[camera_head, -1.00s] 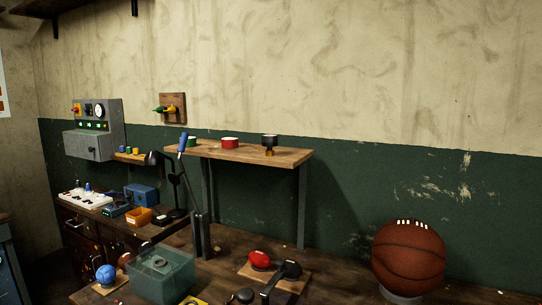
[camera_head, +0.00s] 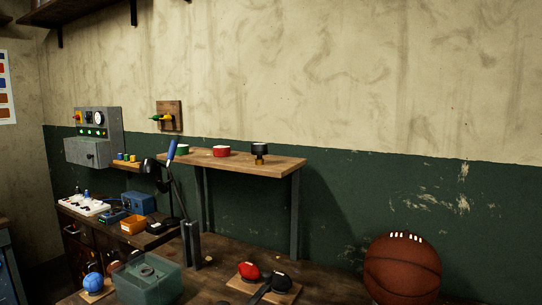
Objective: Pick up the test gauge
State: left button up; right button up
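Neither of my grippers shows in the head view.
The shelf's right end is clear.

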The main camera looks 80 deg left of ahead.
aim_at(259, 149)
jog(key=i+l+u, duration=0.1)
jog(key=u, duration=2.6)
jog(key=z, duration=1.8)
jog(key=u, duration=1.7)
jog(key=k, duration=0.05)
